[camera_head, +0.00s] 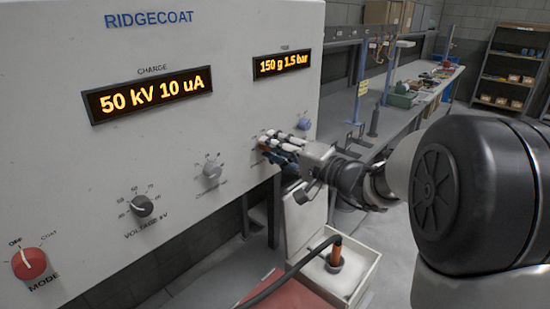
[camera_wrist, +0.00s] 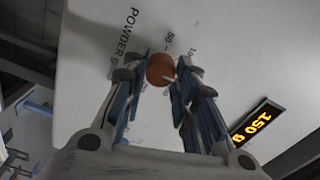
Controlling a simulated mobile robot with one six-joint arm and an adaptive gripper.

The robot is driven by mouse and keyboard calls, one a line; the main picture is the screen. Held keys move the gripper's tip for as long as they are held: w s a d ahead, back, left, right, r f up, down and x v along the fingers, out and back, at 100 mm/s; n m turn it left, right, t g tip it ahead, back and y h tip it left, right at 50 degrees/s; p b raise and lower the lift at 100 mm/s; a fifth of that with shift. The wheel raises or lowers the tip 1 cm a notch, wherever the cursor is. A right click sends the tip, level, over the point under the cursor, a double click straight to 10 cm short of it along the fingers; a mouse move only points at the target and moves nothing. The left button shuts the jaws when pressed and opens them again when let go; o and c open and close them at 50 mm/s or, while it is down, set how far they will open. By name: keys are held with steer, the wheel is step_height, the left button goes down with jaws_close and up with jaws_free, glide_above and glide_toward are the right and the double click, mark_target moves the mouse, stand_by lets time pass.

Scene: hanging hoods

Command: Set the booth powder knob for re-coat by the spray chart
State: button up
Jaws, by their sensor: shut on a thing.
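The powder knob (camera_wrist: 160,69) is a round orange-brown knob on the white RIDGECOAT panel, beside the printed word POWDER in the wrist view. My gripper (camera_wrist: 162,80) has its blue-padded fingers on both sides of the knob and is shut on it. A pale pointer mark shows at the knob's lower right; the scale numbers around it are partly covered and too small to read surely. In the head view my gripper (camera_head: 272,142) reaches the panel's right side and hides the knob. The upper right display (camera_head: 282,64) reads 150 g 1.5 bar. No spray chart is readable.
The charge display (camera_head: 151,94) reads 50 kV 10 uA. A grey knob (camera_head: 211,169), a dark voltage knob (camera_head: 142,206), a red mode knob (camera_head: 29,264) and a blue knob (camera_head: 304,124) sit on the panel. A white box (camera_head: 362,272) with a hose stands below.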

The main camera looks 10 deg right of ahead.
steer(key=shift+r+n, duration=0.1)
steer(key=shift+n, duration=4.5)
steer(key=o, duration=1)
steer(key=shift+o, duration=0.2)
steer(key=v, duration=1.2)
